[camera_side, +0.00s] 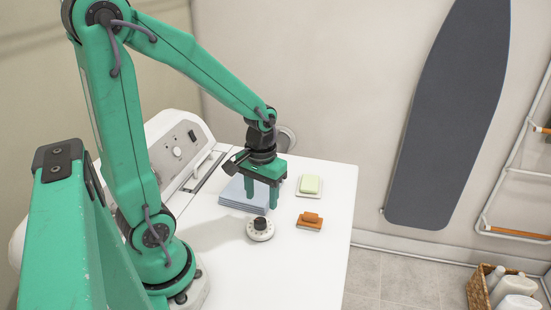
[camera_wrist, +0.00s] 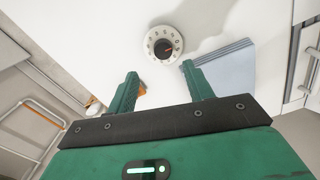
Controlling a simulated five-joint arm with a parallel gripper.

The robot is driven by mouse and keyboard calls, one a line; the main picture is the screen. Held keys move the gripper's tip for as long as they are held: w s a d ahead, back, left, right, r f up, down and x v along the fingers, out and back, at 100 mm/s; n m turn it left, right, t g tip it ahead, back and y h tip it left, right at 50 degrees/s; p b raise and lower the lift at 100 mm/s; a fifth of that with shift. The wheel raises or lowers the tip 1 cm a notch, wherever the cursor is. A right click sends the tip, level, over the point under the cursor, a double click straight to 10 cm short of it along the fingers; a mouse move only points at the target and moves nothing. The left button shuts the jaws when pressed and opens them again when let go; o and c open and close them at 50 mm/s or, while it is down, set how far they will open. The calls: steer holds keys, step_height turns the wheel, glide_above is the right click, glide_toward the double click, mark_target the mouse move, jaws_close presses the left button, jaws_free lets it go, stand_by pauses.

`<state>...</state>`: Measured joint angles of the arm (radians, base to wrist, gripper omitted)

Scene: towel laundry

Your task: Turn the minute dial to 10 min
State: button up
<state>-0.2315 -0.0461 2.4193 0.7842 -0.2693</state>
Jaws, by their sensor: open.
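The minute dial (camera_side: 260,234) is a round white disc with a black knob, standing on the white table top. In the wrist view the dial (camera_wrist: 163,43) shows dark figures around its rim and a reddish pointer mark on the knob's lower right side. The figures are too small to read surely, so I cannot tell the setting. My gripper (camera_side: 262,200) is open, fingers down, above and behind the dial, near the blue towels. In the wrist view the fingers of my gripper (camera_wrist: 160,70) are apart with nothing between them; the dial lies beyond their tips.
A folded blue towel stack (camera_side: 236,200) lies left of the dial. A white machine with a control panel (camera_side: 180,142) stands behind. The table's front is clear.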

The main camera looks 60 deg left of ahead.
mark_target(261, 220)
steer(key=shift+s+a+f, duration=0.1)
steer(key=shift+f, duration=1.85)
steer(key=shift+a+f, duration=0.1)
steer(key=shift+f, duration=1.85)
steer(key=c, duration=1)
